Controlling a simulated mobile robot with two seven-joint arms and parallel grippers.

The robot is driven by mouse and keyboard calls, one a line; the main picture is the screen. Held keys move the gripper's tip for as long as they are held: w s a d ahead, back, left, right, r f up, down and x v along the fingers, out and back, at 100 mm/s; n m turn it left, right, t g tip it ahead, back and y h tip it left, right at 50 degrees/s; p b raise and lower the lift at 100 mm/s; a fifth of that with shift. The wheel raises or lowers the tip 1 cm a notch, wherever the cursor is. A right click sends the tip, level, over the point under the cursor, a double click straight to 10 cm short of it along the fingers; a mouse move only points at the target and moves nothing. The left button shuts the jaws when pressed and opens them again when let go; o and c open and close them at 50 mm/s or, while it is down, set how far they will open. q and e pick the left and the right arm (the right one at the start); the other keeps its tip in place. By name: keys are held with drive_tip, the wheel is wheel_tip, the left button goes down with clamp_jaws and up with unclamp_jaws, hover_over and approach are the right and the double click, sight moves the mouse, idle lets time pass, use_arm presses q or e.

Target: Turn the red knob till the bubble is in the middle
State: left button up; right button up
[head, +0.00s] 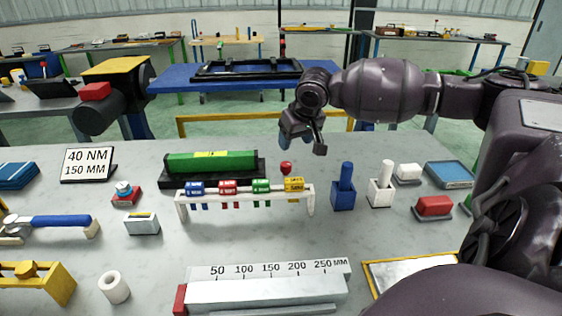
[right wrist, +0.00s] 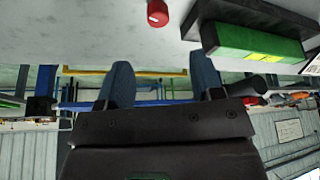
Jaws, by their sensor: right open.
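The red knob (head: 286,168) is a small round piece on the grey bench, at the right end of a long green block (head: 238,160) with a yellow label on a black base. I take the green block to be the level; I cannot make out a bubble. In the right wrist view the red knob (right wrist: 157,13) is at the top, left of the green block (right wrist: 262,42). My right gripper (head: 303,143) hangs above the knob and slightly right of it, apart from it. Its fingers (right wrist: 163,80) are open with nothing between them. My left gripper is out of view.
A white rack (head: 245,202) with coloured tags stands just in front of the knob. Blue (head: 343,198) and white (head: 380,190) upright holders stand to its right. A long ruler block (head: 265,288) lies at the front. Bench behind the knob looks clear.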

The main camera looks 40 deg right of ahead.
sight(287, 164)
drive_tip(key=b+x, duration=0.3)
drive_tip(key=x, duration=0.7)
drive_tip(key=shift+w+d+f, duration=0.1)
drive_tip(key=shift+d+f, duration=0.05)
drive_tip(key=shift+f, duration=0.2)
drive_tip(key=shift+w+d+f+b, duration=0.1)
drive_tip(key=shift+w+f+b, duration=0.25)
drive_tip(key=shift+f, duration=0.15)
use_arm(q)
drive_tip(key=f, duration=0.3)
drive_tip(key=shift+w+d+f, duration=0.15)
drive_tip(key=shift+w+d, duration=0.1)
